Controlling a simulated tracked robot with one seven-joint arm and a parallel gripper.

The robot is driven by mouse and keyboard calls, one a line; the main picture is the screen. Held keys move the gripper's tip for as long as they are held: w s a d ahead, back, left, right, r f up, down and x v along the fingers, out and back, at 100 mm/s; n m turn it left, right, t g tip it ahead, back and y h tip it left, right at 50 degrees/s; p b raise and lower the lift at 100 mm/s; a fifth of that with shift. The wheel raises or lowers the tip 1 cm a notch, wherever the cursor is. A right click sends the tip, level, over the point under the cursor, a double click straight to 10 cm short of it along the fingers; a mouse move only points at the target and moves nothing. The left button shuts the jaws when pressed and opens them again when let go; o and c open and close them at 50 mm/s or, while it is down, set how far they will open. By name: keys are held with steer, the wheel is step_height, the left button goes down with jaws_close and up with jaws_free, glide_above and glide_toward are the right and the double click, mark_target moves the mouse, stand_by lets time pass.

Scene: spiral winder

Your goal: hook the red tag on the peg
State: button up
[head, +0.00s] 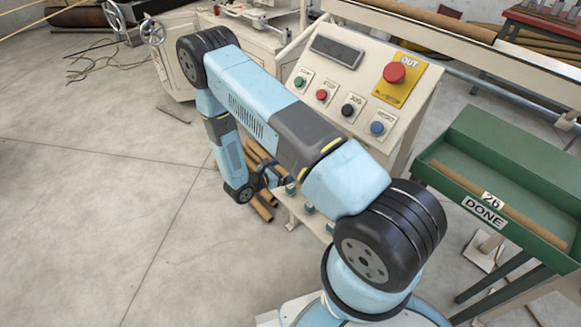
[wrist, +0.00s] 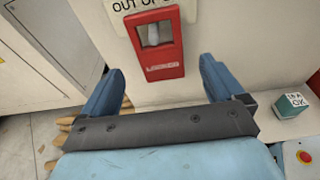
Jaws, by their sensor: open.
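The red tag (wrist: 166,70), marked LOCKED, shows upright against the pale cabinet face in the wrist view, just below a white sign (wrist: 140,4) of which "OUT OF" is readable. A pale grey shape shows in the tag's upper part; I cannot tell what it is. My gripper (wrist: 162,64) is open, one blue finger to each side of the tag in the picture. No contact between finger and tag shows. In the head view my gripper (head: 272,178) is low by the console's left side, partly hidden, and the tag is hidden.
The console (head: 345,60) with buttons and a red stop button (head: 394,72) stands beyond my arm. Brown tubes (head: 262,203) lie on the floor by my gripper. A small green box (wrist: 291,106) sits right in the wrist view.

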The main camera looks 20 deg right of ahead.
steer(key=v, duration=1.1)
steer(key=s+d+r+m+g+y, duration=0.1)
steer(key=d+r+m+g, duration=0.2)
steer(key=r, duration=0.7)
steer(key=s+d+r+m+g+y, duration=0.1)
steer(key=d+r+m+g+y, duration=0.15)
steer(key=r+m, duration=0.45)
steer(key=d+r+m+g+y, duration=0.1)
steer(key=d+r+m+g, duration=0.15)
steer(key=r, duration=0.95)
steer(key=s+d+r+m+t+y, duration=0.1)
steer(key=s+r+m+t+y, duration=0.2)
steer(key=s+r, duration=0.7)
steer(key=s+d+r+m+t+y, duration=0.2)
steer(key=s+r+m+t+y, duration=0.2)
steer(key=s+r+m+y, duration=0.3)
steer(key=shift+s+d+r+t, duration=0.3)
steer(key=shift+s+r, duration=1.8)
steer(key=shift+r, duration=0.95)
